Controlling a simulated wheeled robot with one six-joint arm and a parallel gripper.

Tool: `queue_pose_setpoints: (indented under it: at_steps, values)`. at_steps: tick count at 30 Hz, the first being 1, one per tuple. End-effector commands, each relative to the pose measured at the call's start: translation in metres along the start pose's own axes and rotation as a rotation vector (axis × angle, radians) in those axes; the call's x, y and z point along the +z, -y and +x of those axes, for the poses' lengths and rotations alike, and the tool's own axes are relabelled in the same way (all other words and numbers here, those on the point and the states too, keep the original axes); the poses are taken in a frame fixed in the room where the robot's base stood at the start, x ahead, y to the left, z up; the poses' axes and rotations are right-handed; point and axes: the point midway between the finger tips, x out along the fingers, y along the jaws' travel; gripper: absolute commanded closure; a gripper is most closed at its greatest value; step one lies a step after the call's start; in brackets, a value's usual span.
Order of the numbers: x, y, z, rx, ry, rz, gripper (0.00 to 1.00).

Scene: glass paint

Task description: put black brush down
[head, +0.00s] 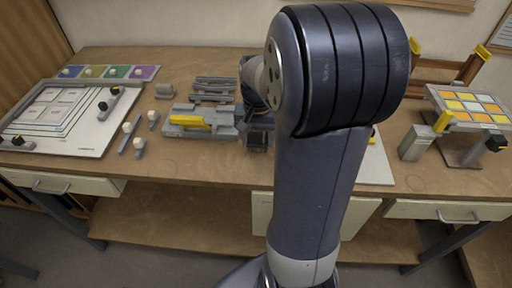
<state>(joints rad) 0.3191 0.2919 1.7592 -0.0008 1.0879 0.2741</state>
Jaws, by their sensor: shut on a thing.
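My gripper (257,138) is low over the middle of the table, just right of a grey holder (205,128) with a yellow bar (190,122). It is mostly hidden behind my arm. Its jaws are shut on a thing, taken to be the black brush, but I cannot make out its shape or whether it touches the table. No other black brush can be clearly told apart.
A framed white board (95,140) with black-knobbed pieces lies at left. Grey slotted racks (213,88) stand behind the holder. A colour-grid panel (470,106) stands at right. Bare wood (180,60) shows at the back.

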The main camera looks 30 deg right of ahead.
Motion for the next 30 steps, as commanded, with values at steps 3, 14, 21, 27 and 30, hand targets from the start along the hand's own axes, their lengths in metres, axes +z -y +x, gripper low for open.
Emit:
queue_pose_setpoints:
  at_steps: [3,14,21,27,30]
  values:
    - [0.001,0.0,0.016,0.002,0.006,0.001,0.73]
    - [0.0,0.0,0.038,0.0,0.0,0.001,0.73]
    - [0.0,0.0,0.041,0.0,0.0,0.001,0.46]
    - [0.0,0.0,0.041,0.0,0.0,0.001,0.3]
    - [0.0,0.0,0.041,0.0,0.0,0.001,0.26]
